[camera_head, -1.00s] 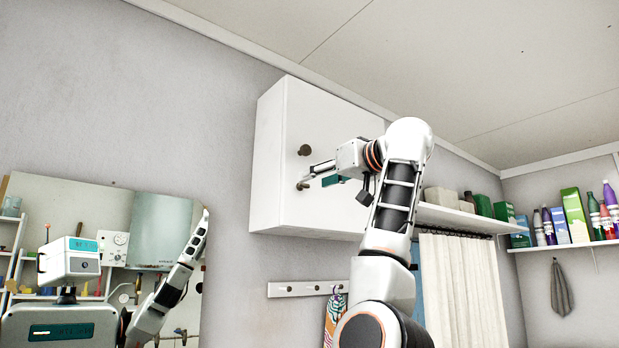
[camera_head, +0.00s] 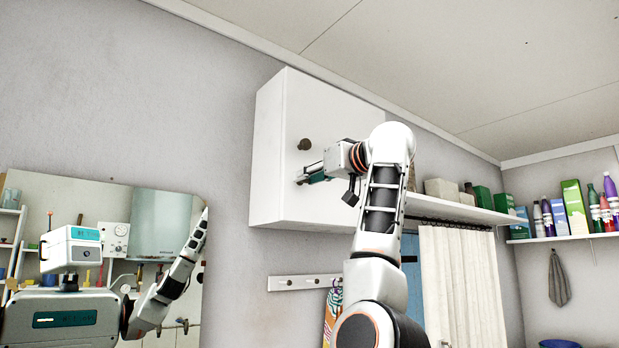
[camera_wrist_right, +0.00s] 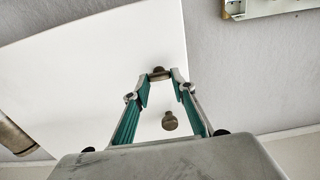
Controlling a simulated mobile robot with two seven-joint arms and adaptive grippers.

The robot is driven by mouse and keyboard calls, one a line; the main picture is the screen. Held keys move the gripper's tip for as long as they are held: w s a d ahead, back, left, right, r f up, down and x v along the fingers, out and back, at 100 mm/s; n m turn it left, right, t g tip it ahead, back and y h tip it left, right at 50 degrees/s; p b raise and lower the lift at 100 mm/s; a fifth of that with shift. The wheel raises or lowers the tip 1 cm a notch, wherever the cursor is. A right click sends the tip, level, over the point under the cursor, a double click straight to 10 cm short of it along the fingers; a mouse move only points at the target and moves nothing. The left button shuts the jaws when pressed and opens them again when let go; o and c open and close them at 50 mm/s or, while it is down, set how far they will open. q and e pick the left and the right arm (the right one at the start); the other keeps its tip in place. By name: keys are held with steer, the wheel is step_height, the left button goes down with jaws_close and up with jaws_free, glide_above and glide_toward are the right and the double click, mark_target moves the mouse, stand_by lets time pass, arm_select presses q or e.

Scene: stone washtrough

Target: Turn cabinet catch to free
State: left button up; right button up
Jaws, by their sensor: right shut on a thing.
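The catch's exact angle is hard to tell. My left gripper is not in view.
A mirror (camera_head: 160,235) at the lower left reflects me. A white peg rail (camera_head: 290,283) is below the cabinet. A shelf (camera_head: 455,211) with boxes and a cream curtain (camera_head: 460,285) are to the right. Free wall lies left of the cabinet.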

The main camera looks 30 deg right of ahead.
arm_select(q)
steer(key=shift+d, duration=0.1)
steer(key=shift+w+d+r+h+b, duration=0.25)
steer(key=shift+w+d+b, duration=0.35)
steer(key=shift+b, duration=0.35)
arm_select(e)
steer(key=shift+a+f+n, duration=0.1)
steer(key=shift+n, duration=4.35)
steer(key=shift+a+f+n, duration=0.1)
steer(key=shift+n, duration=4.35)
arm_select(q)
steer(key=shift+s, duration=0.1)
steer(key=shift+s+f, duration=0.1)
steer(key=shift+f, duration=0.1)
arm_select(e)
steer(key=o, duration=1.1)
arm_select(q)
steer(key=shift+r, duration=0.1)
arm_select(e)
steer(key=shift+s, duration=0.1)
